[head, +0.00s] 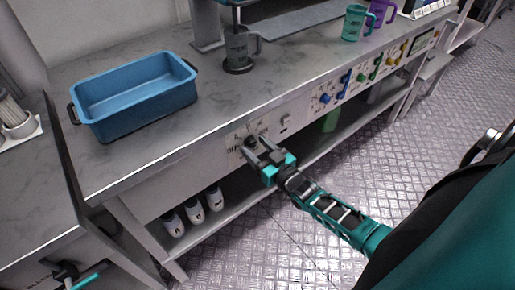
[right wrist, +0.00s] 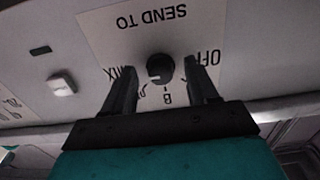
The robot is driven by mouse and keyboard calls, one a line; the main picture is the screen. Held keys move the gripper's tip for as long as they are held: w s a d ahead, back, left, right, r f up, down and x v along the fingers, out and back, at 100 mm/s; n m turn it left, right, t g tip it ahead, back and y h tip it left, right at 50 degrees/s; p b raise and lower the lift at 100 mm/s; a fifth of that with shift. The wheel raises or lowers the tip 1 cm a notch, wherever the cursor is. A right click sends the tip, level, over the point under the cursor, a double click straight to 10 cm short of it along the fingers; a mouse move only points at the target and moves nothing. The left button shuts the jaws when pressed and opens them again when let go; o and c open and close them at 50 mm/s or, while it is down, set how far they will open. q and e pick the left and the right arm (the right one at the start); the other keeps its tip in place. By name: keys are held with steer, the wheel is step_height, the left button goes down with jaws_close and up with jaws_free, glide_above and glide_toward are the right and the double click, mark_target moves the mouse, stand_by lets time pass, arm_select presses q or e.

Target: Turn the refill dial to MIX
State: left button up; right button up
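A dark round dial (right wrist: 160,67) sits on a pale label plate (right wrist: 110,38) in the right wrist view. The plate reads SEND TO, upside down, with OFF to the dial's right, B below it and MIX to its left. A light mark shows on the dial's lower left; its exact setting is hard to tell. My right gripper (right wrist: 163,78) is open, one finger on each side of the dial, with gaps visible. In the head view the dial (head: 250,141) is on the bench's front panel, at the fingertips of my right gripper (head: 259,152). My left gripper is not in view.
A pale switch (right wrist: 62,83) is beside the plate. More coloured knobs (head: 345,77) line the panel farther right. A blue tub (head: 130,113) and a grey mug (head: 238,48) stand on the bench. Several bottles (head: 195,210) stand on the shelf below. The floor in front is clear.

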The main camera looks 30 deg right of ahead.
steer(key=s+d+p, duration=0.1)
steer(key=s, duration=1.2)
steer(key=shift+w, duration=0.1)
steer(key=s+a+n+g, duration=0.1)
steer(key=s+a+g, duration=0.1)
steer(key=a, duration=0.4)
steer(key=s+a+g+p, duration=0.1)
steer(key=s+a+g, duration=0.1)
steer(key=a+g, duration=0.3)
steer(key=shift+s+a+n+y, duration=0.25)
steer(key=shift+a+n+y, duration=0.15)
steer(key=shift+a, duration=0.8)
steer(key=shift+c, duration=0.4)
